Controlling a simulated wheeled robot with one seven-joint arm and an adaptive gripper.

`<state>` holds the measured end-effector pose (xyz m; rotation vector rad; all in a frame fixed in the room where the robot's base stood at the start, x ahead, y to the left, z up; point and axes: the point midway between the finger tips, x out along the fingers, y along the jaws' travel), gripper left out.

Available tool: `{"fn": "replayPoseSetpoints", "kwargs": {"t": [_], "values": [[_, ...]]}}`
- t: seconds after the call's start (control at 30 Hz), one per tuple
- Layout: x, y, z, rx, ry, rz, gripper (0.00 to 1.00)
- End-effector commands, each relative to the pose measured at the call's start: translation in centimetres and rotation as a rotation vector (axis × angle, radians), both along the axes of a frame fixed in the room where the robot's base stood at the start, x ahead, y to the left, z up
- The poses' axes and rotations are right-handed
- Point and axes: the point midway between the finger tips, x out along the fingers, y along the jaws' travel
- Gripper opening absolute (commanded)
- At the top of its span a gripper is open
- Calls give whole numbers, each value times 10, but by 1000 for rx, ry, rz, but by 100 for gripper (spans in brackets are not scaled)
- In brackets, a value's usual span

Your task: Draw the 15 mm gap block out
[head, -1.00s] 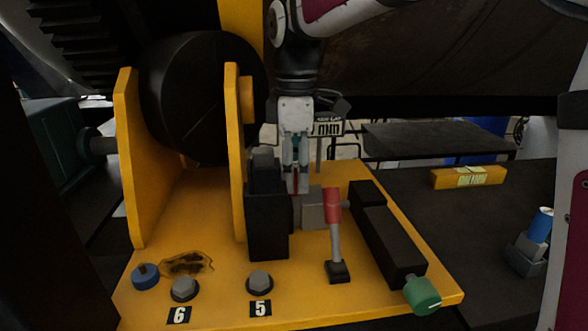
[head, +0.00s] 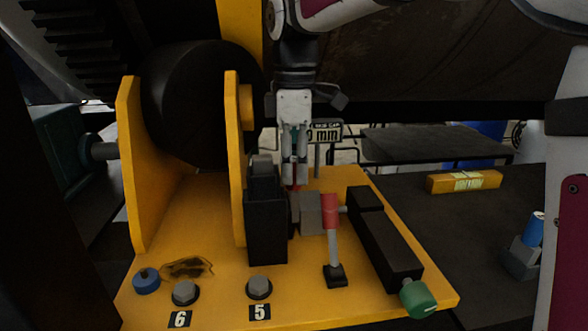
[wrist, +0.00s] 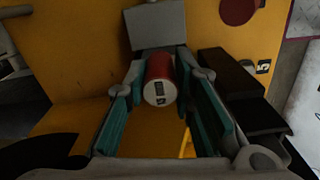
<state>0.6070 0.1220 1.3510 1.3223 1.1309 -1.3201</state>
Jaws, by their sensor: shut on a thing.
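My gripper (head: 295,178) points straight down behind and just right of a black upright block on the yellow bracket. In the wrist view its teal-padded fingers (wrist: 163,112) are on both sides of a red cylindrical grip (wrist: 160,82) with a pale, marked end; the mark is too small to read. I take this as the grip of the gap block, and the jaws are shut on it. A bit of red (head: 293,186) shows between the fingertips in the head view. The gap block's body is mostly hidden, and I cannot tell how far it sits in its slot.
A grey block (head: 311,213) stands close right of the fingertips, beside a red-topped lever (head: 331,212). The black upright block (head: 267,228) is close left. A black clamp body (head: 387,240) with a green knob (head: 418,298) lies right. A yellow bar (head: 464,181) rests on the dark bench.

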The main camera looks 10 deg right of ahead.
Motion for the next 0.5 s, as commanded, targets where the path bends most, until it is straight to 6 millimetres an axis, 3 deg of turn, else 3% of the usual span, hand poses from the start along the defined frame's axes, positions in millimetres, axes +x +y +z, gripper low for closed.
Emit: {"fn": "replayPoseSetpoints", "kwargs": {"t": [0.5], "values": [[0,0,20,1,0,0,0]]}}
